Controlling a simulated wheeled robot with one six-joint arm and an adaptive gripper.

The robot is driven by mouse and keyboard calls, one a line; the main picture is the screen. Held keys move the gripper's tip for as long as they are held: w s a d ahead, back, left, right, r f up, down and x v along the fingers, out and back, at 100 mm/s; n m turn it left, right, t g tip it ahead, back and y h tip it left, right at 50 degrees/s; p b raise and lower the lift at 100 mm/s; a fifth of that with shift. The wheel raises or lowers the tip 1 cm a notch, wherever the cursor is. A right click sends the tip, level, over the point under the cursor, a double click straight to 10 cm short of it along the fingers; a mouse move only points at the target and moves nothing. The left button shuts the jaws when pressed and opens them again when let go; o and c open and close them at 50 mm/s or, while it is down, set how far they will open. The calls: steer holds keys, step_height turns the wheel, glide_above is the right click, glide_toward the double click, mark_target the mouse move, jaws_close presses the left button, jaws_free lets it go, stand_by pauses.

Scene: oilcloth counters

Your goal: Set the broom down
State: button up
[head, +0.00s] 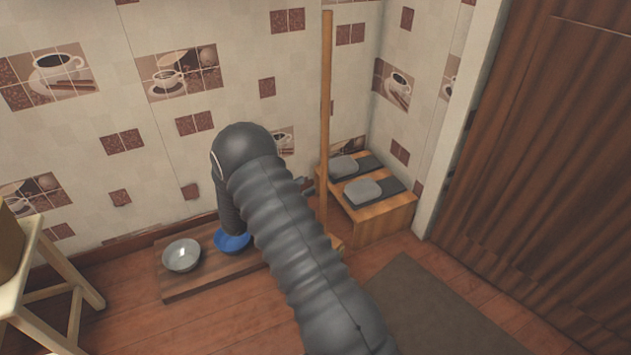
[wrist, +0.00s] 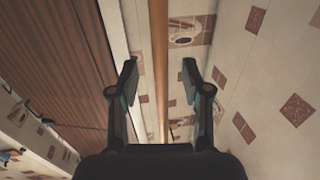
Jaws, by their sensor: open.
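The broom's long wooden handle (head: 326,100) stands upright near the wall corner, in front of a low wooden stand. Its lower end is mostly hidden behind my arm in the head view. My gripper (head: 306,186) is beside the handle, to its left, and is partly hidden by my arm. In the wrist view my gripper (wrist: 159,78) is open, one finger on each side of the handle (wrist: 160,45). Gaps show between the handle and both fingers. I cannot tell how deep the handle sits between them.
The low wooden stand (head: 378,224) holds dark and grey items. A wooden board (head: 213,281) bears a metal bowl (head: 182,256) and a blue bowl (head: 232,240). A wooden stool (head: 38,290) is at left, a dark mat (head: 440,312) at right. Tiled walls rise close behind.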

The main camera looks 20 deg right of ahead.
steer(key=w+a+r+n+t+y, duration=0.2)
steer(key=w+a+r+t+y, duration=0.15)
steer(key=r, duration=0.25)
steer(key=w+a+r+n+t+y, duration=0.1)
steer(key=w+a+r+t+y, duration=0.25)
steer(key=r, duration=0.35)
steer(key=s+a+r+n+t+y, duration=0.1)
steer(key=s+a+r+n+y, duration=0.35)
steer(key=r, duration=0.25)
steer(key=s+a+r+n+t+y, duration=0.1)
steer(key=s+a+r+n+y, duration=0.25)
steer(key=s+r+y, duration=0.35)
steer(key=s+d+f+n+g, duration=0.1)
steer(key=s+n+g, duration=0.1)
steer(key=s, duration=1.3)
steer(key=s+d+f+n+g, duration=0.1)
steer(key=s+g, duration=0.4)
steer(key=s, duration=1.1)
steer(key=shift+s+d+n+h, duration=0.25)
steer(key=shift+d+n+h, duration=0.2)
steer(key=shift+d+n, duration=0.25)
steer(key=shift+f, duration=0.1)
